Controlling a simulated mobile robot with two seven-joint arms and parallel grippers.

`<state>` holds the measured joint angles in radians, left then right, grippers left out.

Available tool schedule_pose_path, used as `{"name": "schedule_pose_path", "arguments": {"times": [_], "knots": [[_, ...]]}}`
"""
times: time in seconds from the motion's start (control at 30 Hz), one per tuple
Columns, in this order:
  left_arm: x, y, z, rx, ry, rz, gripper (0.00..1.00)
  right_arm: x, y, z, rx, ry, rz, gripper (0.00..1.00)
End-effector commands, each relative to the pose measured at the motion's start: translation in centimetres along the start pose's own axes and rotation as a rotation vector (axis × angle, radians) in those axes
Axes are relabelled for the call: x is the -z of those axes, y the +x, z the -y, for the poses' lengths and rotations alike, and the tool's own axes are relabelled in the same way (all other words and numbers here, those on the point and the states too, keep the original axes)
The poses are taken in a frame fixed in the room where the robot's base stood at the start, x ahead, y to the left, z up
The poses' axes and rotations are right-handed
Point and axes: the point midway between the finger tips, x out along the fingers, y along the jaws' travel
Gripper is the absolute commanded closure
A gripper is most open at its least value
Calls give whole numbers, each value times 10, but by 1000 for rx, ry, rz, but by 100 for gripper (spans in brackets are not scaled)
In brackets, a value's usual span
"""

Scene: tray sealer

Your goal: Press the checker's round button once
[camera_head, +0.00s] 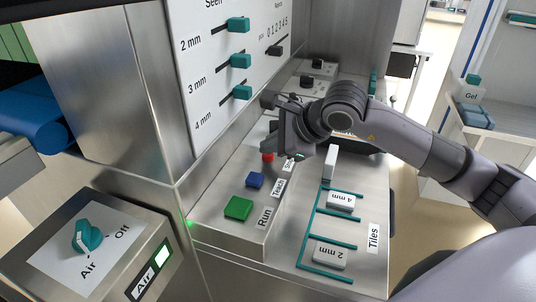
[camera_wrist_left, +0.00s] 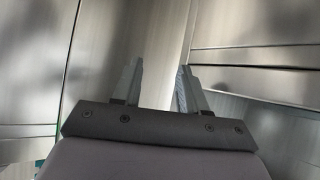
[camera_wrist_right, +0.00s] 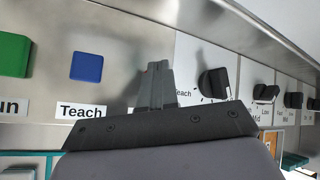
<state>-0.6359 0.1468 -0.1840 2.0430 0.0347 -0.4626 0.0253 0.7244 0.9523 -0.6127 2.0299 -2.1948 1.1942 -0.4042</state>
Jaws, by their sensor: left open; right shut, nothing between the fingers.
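My right gripper (camera_head: 272,143) is shut and empty, over the far part of the sloped button panel. In the right wrist view its closed fingertips (camera_wrist_right: 157,66) point at the panel between the Teach label and a black knob. A red button (camera_head: 267,157) shows beside the fingers, mostly hidden; its shape is unclear. A blue square button (camera_head: 255,181) and a green square button (camera_head: 238,208) lie nearer. No plainly round button is visible. I cannot tell whether the fingers touch anything. My left gripper (camera_wrist_left: 158,88) is open and empty in the left wrist view, near bare metal walls.
A white panel with teal sliders (camera_head: 240,61) stands behind the buttons. Black knobs (camera_wrist_right: 213,83) line the panel past my right fingers. A tile rack (camera_head: 318,215) sits to the right. An Air/Off box with a teal knob (camera_head: 86,236) is at front left.

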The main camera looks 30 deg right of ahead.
Motion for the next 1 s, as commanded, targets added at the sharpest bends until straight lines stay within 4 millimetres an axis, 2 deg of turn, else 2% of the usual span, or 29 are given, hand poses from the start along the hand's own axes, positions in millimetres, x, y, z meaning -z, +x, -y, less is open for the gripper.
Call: {"name": "schedule_pose_path", "arguments": {"times": [0.57, 1.0], "knots": [[-3, 1, 2, 0, 10, 3, 57, 2, 2, -2, -2, 0, -3, 100], [4, -4, 1, 0, 7, 2, 57, -7, -10, 7, -1, 0, -1, 100]]}}
